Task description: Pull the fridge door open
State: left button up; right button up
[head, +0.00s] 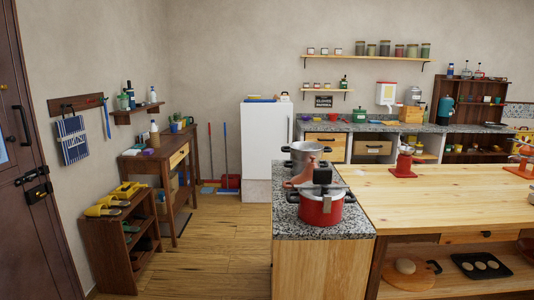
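The white fridge (267,140) stands upright against the back wall, left of the long counter. Its front faces me and its door looks closed. A narrow dark upright strip shows along its right edge; I cannot tell if it is the handle. The lower right part of the fridge is hidden behind the granite-topped counter and the pots. Neither of my grippers shows in this view.
The granite-topped counter (336,222) with a red pot (321,209) and a steel pot (305,151) stands in front of the fridge's right side. Wooden floor (215,235) is clear left of it. A shoe rack (118,241) and side table (138,166) line the left wall.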

aim_at(266, 128)
jog(key=i+j+u, duration=0.2)
jog(key=i+u, duration=0.25)
jog(key=i, duration=0.25)
jog(key=i+l+u, duration=0.1)
jog(key=i+u, duration=0.3)
jog(key=i, duration=0.35)
jog(key=i+z, duration=0.15)
jog(key=i, duration=0.35)
jog(key=i+z, duration=0.15)
jog(key=i, duration=0.35)
jog(key=i+j+z, duration=0.15)
jog(key=i, duration=0.3)
jog(key=i+j+z, duration=0.15)
jog(key=i, duration=0.35)
jog(key=i+j+z, duration=0.15)
jog(key=i, duration=0.3)
jog(key=i+z, duration=0.2)
jog(key=i, duration=0.4)
jog(key=i+z, duration=0.15)
jog(key=i, duration=0.4)
jog(key=i+z, duration=0.2)
jog(key=i, duration=0.4)
jog(key=i+j+z, duration=0.2)
jog(key=i, duration=0.35)
